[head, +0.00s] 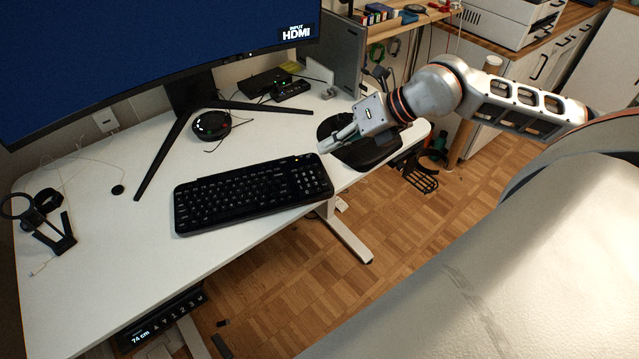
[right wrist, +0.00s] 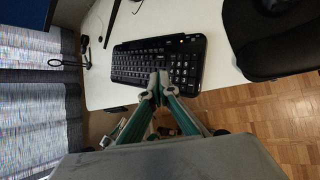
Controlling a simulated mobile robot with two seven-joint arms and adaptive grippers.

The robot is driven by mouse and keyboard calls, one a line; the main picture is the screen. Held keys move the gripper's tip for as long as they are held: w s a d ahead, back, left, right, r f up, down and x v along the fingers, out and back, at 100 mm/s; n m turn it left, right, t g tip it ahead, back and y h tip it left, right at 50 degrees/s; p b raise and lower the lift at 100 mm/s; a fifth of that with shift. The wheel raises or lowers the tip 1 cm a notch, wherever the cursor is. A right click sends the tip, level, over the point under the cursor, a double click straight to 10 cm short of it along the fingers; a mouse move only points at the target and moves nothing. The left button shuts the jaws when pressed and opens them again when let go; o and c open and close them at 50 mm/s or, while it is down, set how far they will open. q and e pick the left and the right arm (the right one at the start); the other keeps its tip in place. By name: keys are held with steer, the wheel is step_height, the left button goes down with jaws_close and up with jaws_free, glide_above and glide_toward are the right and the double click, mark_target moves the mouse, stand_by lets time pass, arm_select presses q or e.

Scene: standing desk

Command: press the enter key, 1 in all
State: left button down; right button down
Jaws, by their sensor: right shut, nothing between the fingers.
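A black keyboard (head: 250,193) lies on the white desk, its number pad toward the right end. It also shows in the right wrist view (right wrist: 150,58). The enter key is too small to pick out. My right gripper (head: 322,148) is shut and empty, above the desk just past the keyboard's right end in the head view. In the right wrist view its closed fingertips (right wrist: 159,76) appear over the keyboard's near edge, by the number pad. Contact with the keys cannot be seen. My left gripper is not in view.
The white desk (head: 110,240) has clear room left of and in front of the keyboard. A monitor (head: 140,50) on a splayed stand rises behind it. A small round black device (head: 211,124) sits by the stand.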

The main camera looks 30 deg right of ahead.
steer(key=b, duration=0.3)
glide_above(328, 185)
step_height(328, 185, down, 7)
steer(key=shift+r, duration=0.1)
steer(key=shift+f, duration=0.35)
steer(key=shift+f+b, duration=0.45)
steer(key=shift+f, duration=0.2)
stand_by(0.6)
steer(key=shift+f, duration=0.2)
steer(key=shift+f, duration=0.25)
